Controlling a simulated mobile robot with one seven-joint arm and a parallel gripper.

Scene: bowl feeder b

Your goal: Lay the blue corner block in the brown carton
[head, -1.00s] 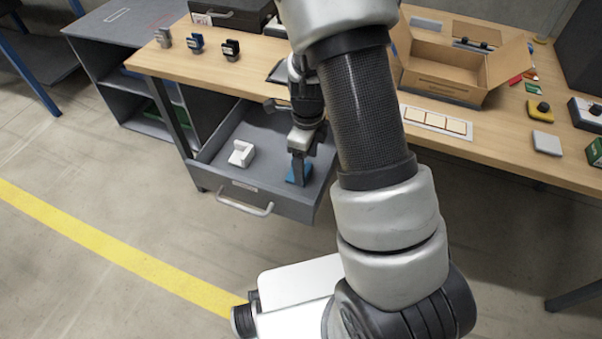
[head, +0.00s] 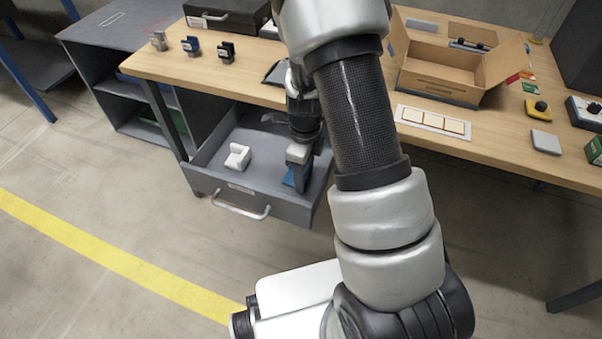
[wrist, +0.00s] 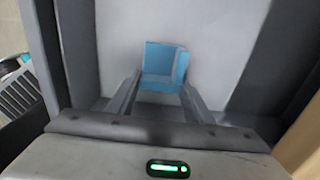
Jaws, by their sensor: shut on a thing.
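The blue corner block (head: 290,178) is in the open grey drawer (head: 262,207), towards its right side. It shows clearly in the wrist view (wrist: 163,64), between the two fingers. My gripper (head: 299,178) reaches down into the drawer and is shut on the block; in the wrist view the fingers (wrist: 160,92) lie along its two sides. My gripper partly hides the block in the head view. Whether the block touches the drawer floor I cannot tell. The brown carton (head: 437,76) stands with its flaps open on the table, at the upper right.
A white corner block (head: 237,156) lies in the drawer left of my gripper. The wooden table (head: 490,150) holds a white panel with square pads (head: 433,122) in front of the carton. Several small clips stand at the table's left. The drawer walls surround my gripper.

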